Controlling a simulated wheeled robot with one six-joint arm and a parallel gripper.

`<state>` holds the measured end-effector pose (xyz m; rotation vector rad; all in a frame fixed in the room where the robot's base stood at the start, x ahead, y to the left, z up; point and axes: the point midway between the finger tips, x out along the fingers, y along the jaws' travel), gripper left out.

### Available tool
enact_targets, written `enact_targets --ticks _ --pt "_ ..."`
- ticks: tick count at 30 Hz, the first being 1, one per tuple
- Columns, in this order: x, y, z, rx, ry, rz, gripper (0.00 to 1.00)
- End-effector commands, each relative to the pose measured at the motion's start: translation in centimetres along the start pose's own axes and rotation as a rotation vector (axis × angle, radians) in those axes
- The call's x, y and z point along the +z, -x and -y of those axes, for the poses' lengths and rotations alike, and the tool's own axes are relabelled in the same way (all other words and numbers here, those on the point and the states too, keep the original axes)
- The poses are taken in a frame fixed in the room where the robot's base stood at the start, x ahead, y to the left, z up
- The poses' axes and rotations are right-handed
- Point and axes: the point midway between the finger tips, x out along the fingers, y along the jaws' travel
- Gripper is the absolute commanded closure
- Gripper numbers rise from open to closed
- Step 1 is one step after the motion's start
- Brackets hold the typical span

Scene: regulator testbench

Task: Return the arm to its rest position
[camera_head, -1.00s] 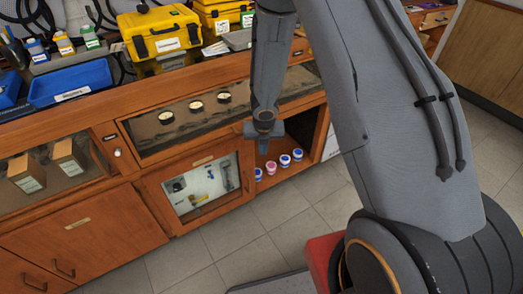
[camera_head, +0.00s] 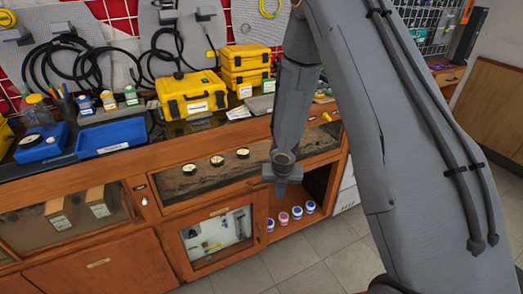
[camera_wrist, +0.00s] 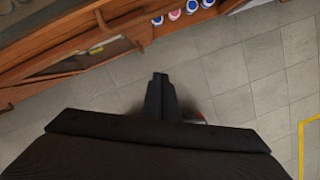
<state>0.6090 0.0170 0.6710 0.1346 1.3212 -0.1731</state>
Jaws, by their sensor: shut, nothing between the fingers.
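My gripper (camera_head: 281,187) hangs in front of the wooden workbench in the head view, close to the open shelf. Its fingers are together and nothing is between them. In the wrist view my gripper (camera_wrist: 160,78) points over the tiled floor, with its closed fingertips in the middle of the picture. My arm is bent, with its large grey link filling the right side of the head view and the forearm hanging down to the gripper.
Several small jars (camera_head: 297,212) stand in the open shelf beside the glass-fronted cabinet door (camera_head: 218,240). Yellow cases (camera_head: 193,96) and a blue tray (camera_head: 112,137) sit on the bench top. Three gauges (camera_head: 217,161) lie in a recessed bay. Tiled floor (camera_head: 325,262) is clear in front.

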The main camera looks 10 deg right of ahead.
Motion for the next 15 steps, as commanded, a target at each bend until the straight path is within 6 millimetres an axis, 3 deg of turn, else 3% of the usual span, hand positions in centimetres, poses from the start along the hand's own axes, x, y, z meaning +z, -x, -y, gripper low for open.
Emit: enact_targets --ticks 4,7,11,15 --pt "0.2 0.9 0.3 -0.008 -0.063 0.005 1.0" --pt "0.3 3.2 1.2 -0.03 -0.249 0.015 1.0" --pt "-0.3 8.0 3.2 -0.071 -0.667 0.034 1.0" --pt "-2.5 13.4 5.2 -0.113 -1.175 0.046 1.0"
